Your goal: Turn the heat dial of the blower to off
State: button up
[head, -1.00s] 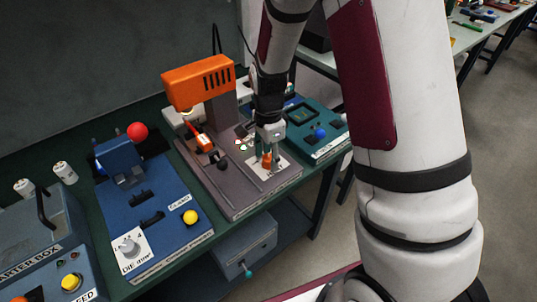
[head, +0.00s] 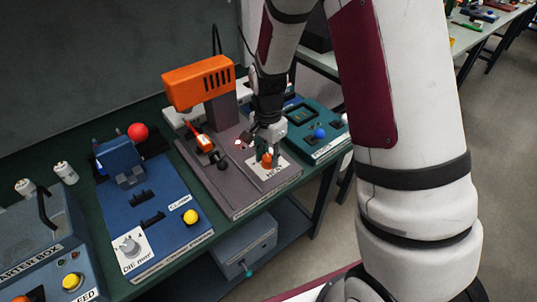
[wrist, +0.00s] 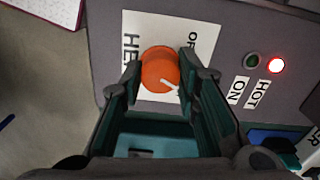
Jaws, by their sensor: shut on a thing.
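The heat dial (wrist: 158,66) is an orange round knob with a white pointer line, on a white plate (wrist: 133,28) on the blower (head: 240,206). In the wrist view its pointer faces the lower right, while the partly covered OFF lettering is at the upper right. My gripper (head: 267,156) is shut on the dial, with one dark finger on each side of it in the wrist view. The dial also shows as a small orange spot in the head view (head: 266,160). The fingers hide part of the plate's lettering.
Beside the dial, the HOT lamp (wrist: 275,65) glows red and the ON lamp (wrist: 253,61) is dark green. A blue machine (head: 170,225) stands left of the blower, a teal one (head: 325,143) right. The blower's orange housing (head: 198,82) rises behind.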

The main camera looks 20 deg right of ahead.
aim_at(268, 157)
jog(key=n, duration=0.7)
jog(key=n+p, duration=0.1)
jog(key=n, duration=0.6)
dwell(0.7)
jog(key=o, duration=1.2)
notch_tip(268, 157, up, 12)
